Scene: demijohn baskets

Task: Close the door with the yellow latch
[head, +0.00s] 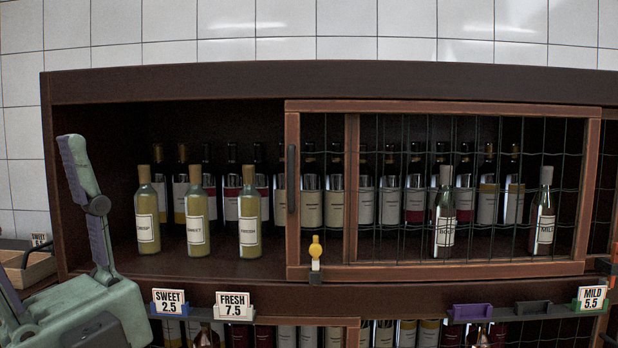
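The sliding door (292,235) has a reddish-brown wooden frame with wire mesh. It covers the middle and right of the upper shelf. A dark vertical handle (291,180) is on its left upright. The yellow latch (316,250) stands at the door's lower left, in front of the bottom rail. The left part of the shelf is uncovered. My gripper (76,170), green with purple-grey pads, is at the lower left, left of the door and apart from it. One finger shows clearly; the rest is cut off, so its opening cannot be judged.
Pale bottles (196,212) stand in the uncovered left part, with dark bottles behind. Two more bottles (445,212) (543,212) show at the mesh. Label cards SWEET (168,302) and FRESH (233,305) and a purple holder (471,313) line the ledge. A wooden crate (28,268) is far left.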

